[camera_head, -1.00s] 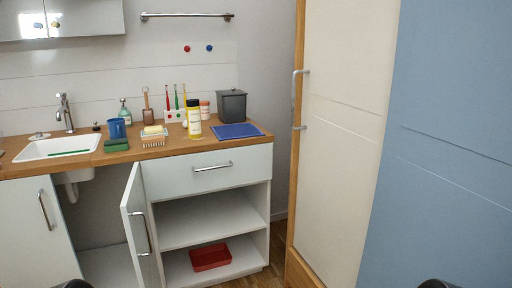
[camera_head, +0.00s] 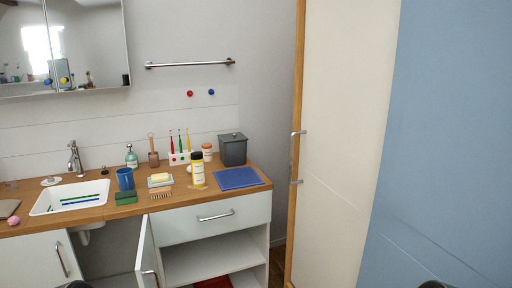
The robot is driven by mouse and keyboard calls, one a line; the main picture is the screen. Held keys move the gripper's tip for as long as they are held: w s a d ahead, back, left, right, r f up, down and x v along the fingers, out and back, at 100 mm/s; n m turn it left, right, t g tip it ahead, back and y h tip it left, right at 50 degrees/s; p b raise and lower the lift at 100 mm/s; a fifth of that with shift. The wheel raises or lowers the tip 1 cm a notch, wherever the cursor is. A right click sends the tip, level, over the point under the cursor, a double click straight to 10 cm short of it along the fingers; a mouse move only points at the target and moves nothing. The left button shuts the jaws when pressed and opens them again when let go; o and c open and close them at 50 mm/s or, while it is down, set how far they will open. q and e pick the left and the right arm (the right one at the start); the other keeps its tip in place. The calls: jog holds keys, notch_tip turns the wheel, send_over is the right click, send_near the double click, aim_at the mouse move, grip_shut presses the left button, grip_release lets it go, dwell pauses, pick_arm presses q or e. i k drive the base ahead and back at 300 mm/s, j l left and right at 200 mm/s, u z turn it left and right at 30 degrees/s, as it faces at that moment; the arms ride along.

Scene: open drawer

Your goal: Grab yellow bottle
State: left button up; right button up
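The yellow bottle (camera_head: 198,175) stands upright on the wooden counter, with a black cap and a pale label. It is left of the blue mat and in front of the toothbrush holder. Nothing of mine touches it. Only small dark parts, probably of my own arms, show at the bottom edge, one left and one right. No gripper fingers can be made out in this view.
The wooden counter (camera_head: 143,207) also holds a blue cup (camera_head: 125,179), a soap dish (camera_head: 160,181), a brush (camera_head: 160,195), a blue mat (camera_head: 238,178) and a grey bin (camera_head: 233,150). The white drawer (camera_head: 190,222) looks closed. A cabinet door (camera_head: 146,255) below stands open.

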aim_at(197, 165)
jog(key=l+u, duration=0.4)
jog(key=i+l+u, duration=0.1)
jog(key=l+u, duration=0.2)
jog(key=u, duration=0.15)
jog(key=l+u, duration=0.4)
jog(key=i+j, duration=0.2)
jog(key=j, duration=0.2)
jog(key=i+j, duration=0.25)
jog(key=j, duration=0.2)
jog(key=i+j, duration=0.2)
jog(key=j, duration=0.2)
jog(key=i+j, duration=0.25)
jog(key=j, duration=0.2)
jog(key=i+j, duration=0.2)
jog(key=j, duration=0.2)
jog(key=i+j, duration=0.2)
jog(key=j, duration=0.2)
jog(key=i+j, duration=0.25)
jog(key=j, duration=0.2)
jog(key=z, duration=2.25)
jog(key=i+l, duration=0.15)
jog(key=i, duration=0.2)
